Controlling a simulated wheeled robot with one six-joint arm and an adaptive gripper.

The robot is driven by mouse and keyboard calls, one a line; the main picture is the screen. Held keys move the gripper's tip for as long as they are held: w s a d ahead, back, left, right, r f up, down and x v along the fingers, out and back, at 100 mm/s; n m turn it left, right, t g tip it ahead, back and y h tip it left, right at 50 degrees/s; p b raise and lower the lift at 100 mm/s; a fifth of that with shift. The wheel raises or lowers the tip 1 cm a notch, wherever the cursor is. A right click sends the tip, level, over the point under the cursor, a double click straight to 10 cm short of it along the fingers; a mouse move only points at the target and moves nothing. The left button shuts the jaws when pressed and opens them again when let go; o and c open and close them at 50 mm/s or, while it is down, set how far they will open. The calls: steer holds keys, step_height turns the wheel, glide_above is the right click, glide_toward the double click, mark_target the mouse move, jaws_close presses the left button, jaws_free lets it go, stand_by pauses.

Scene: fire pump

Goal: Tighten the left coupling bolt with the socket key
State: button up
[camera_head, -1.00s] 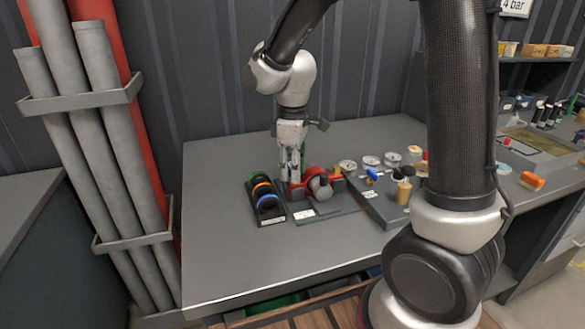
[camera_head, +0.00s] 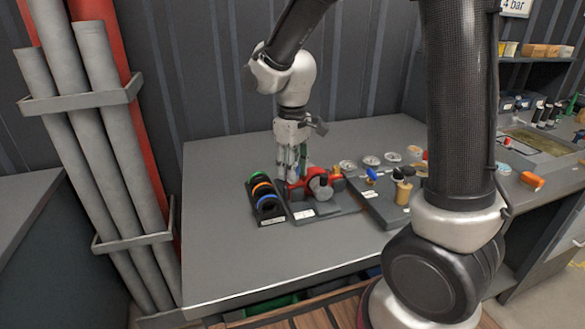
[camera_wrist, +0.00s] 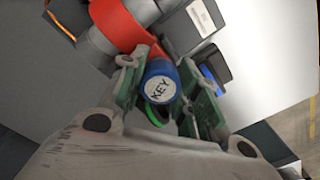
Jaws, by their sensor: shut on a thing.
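The socket key (camera_wrist: 160,85) shows in the wrist view as a blue round cap with a white "KEY" label, seen end-on between my fingers. My gripper (camera_wrist: 160,95) is shut on it. In the head view my gripper (camera_head: 291,166) points down at the left end of the red coupling (camera_head: 299,188). The red coupling (camera_wrist: 116,26) also shows in the wrist view, just above and left of the key, around a grey pipe. The left coupling bolt and the key's lower end are hidden, so I cannot tell whether they are engaged.
A black rack (camera_head: 265,205) with green, orange and blue rings stands close left of the coupling. A grey panel (camera_head: 375,205) with knobs and a brass part lies to the right. The left and front of the grey table (camera_head: 225,255) are clear.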

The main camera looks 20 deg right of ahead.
steer(key=shift+r, duration=2.25)
stand_by(1.0)
